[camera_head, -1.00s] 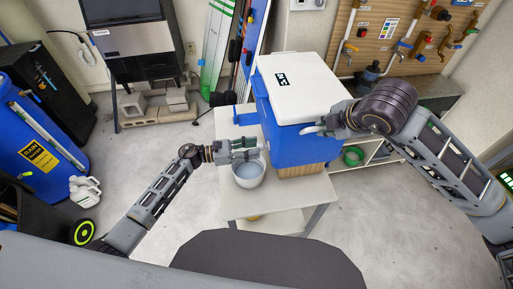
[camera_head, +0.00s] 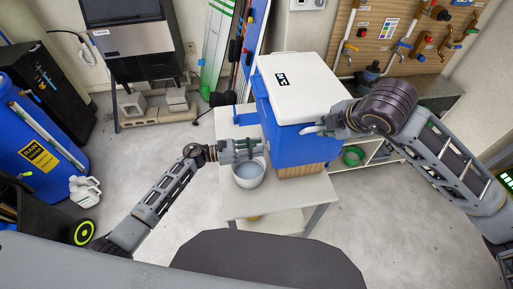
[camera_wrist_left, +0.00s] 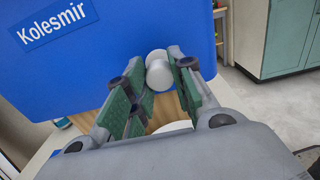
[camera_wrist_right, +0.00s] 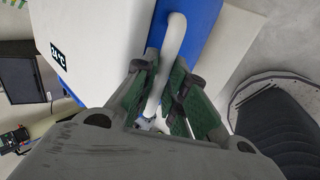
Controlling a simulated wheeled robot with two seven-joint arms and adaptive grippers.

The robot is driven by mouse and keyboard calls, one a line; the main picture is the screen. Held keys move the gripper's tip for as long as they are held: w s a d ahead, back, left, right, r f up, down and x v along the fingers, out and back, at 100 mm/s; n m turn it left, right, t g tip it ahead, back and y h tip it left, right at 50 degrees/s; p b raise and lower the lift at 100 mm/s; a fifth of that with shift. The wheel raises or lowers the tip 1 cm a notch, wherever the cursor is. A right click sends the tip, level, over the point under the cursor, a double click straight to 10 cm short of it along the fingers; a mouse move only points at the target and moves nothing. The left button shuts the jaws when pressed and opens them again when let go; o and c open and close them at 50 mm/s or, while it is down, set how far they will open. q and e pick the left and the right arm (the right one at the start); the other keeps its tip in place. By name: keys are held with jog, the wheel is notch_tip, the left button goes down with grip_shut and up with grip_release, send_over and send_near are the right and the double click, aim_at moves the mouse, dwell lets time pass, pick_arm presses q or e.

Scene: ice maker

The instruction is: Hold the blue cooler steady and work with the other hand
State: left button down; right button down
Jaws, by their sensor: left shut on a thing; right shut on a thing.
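The blue cooler (camera_head: 285,145) with a white lid (camera_head: 300,88) stands on a wooden block (camera_head: 302,171) on a small white table. My left gripper (camera_head: 258,147) is at the cooler's lower front. In the left wrist view it is shut on a round white drain knob (camera_wrist_left: 158,70), which sits between the green finger pads. My right gripper (camera_head: 322,128) is at the cooler's right side. In the right wrist view it is shut on the white handle (camera_wrist_right: 172,60). A white bucket (camera_head: 249,178) stands just below my left gripper, which partly hides its rim.
The white table (camera_head: 245,206) has bare room in front of the bucket. A green ring (camera_head: 353,156) lies on a shelf to the right. A blue barrel (camera_head: 38,140) and a white jug (camera_head: 84,190) are on the left.

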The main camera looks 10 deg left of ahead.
pick_arm(q)
jog(key=shift+w+d, duration=0.25)
jog(key=shift+d, duration=0.35)
dwell(0.4)
jog(key=c, duration=1.3)
grip_release()
jog(key=shift+v, duration=3.45)
jog(key=shift+s, duration=0.1)
jog(key=shift+v, duration=3.5)
